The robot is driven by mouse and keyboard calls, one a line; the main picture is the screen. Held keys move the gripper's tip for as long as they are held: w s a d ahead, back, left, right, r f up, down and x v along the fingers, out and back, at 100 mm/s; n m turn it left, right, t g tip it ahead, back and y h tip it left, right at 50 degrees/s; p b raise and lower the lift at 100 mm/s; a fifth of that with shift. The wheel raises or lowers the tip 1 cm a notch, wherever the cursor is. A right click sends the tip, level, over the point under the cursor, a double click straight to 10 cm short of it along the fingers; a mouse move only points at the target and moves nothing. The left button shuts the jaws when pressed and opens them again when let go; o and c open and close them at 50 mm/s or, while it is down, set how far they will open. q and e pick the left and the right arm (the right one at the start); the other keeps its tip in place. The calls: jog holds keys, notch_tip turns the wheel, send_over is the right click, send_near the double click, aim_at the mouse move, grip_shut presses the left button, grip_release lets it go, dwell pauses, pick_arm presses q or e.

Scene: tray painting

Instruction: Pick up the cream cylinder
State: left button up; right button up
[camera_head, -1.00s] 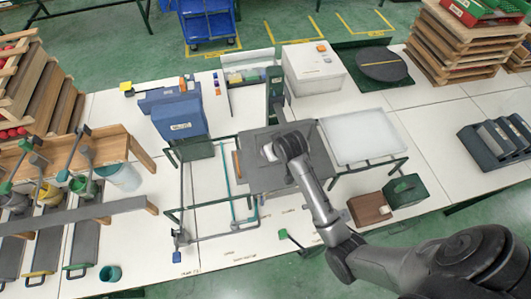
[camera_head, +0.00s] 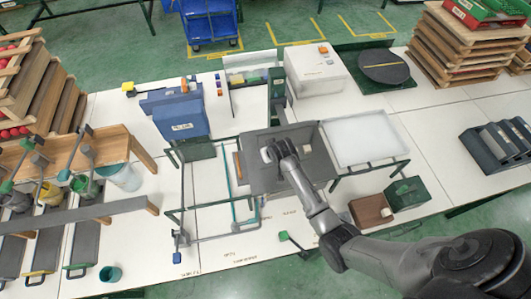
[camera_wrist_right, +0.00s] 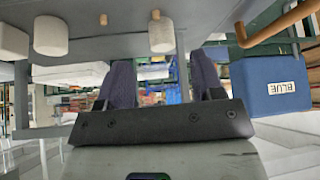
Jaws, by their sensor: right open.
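In the right wrist view, a pale cream cylinder (camera_wrist_right: 162,37) with a small wooden knob is at the grey surface along the top of the picture. A larger whitish cylinder (camera_wrist_right: 50,37) stands to its left, and a whitish block (camera_wrist_right: 12,41) is at the left edge. My right gripper (camera_wrist_right: 162,76) is open, its two dark fingers apart with nothing between them. The near cylinder appears just beyond the fingertips, in line with the gap. My left gripper is not in view.
A white tray (camera_head: 362,140) lies right of the grey one. A blue box (camera_head: 182,119) stands to the left; a blue box labelled BLUE (camera_wrist_right: 275,86) shows in the wrist view. Cups and a wooden rack (camera_head: 120,143) are farther left.

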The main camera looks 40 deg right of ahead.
jog(key=shift+x, duration=2.6)
jog(key=shift+w+a, duration=0.1)
jog(key=shift+a, duration=0.05)
jog(key=c, duration=1)
jog(key=shift+c, duration=0.2)
jog(key=shift+r, duration=0.1)
